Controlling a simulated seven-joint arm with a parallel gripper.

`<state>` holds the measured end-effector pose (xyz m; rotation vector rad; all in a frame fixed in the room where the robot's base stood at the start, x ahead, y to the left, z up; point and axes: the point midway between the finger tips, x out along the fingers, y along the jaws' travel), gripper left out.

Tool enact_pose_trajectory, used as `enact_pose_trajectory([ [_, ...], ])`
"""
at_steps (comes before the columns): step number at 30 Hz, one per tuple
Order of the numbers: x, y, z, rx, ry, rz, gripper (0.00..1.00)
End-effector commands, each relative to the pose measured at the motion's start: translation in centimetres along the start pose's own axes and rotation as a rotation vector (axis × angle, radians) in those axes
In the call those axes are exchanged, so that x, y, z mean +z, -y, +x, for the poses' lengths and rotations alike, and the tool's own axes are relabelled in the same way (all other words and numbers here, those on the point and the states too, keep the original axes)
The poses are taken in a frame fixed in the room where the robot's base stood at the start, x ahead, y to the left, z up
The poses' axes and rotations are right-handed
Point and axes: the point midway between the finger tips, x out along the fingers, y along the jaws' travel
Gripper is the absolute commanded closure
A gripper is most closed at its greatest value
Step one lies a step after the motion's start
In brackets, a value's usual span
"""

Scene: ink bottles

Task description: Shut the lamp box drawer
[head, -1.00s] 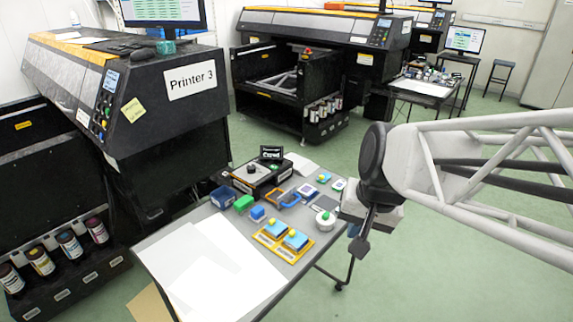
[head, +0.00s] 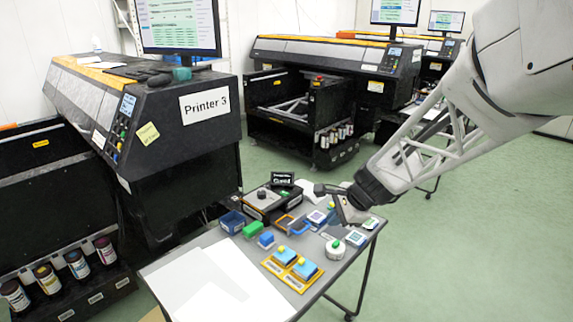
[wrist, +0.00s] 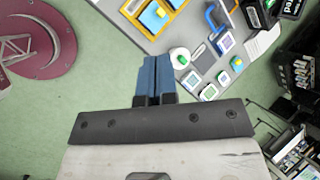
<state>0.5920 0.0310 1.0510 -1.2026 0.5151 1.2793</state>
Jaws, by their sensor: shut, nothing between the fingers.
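The lamp box (head: 262,203) is a black box with a knob on top, at the back of the table. A small black "Cured" sign stands behind it. Its drawer cannot be clearly made out in the head view. Part of a black box shows at the top right of the wrist view (wrist: 257,14).
Printer 3 (head: 185,125) stands behind left. Green floor is clear at right.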

Motion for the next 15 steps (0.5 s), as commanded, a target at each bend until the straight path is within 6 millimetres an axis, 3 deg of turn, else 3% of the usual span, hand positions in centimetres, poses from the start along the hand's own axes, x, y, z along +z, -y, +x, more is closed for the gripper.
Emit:
enact_pose_trajectory([
  [15, -8.1, 5.8, 8.9, -0.096, 0.051, 0.578, 1.00],
])
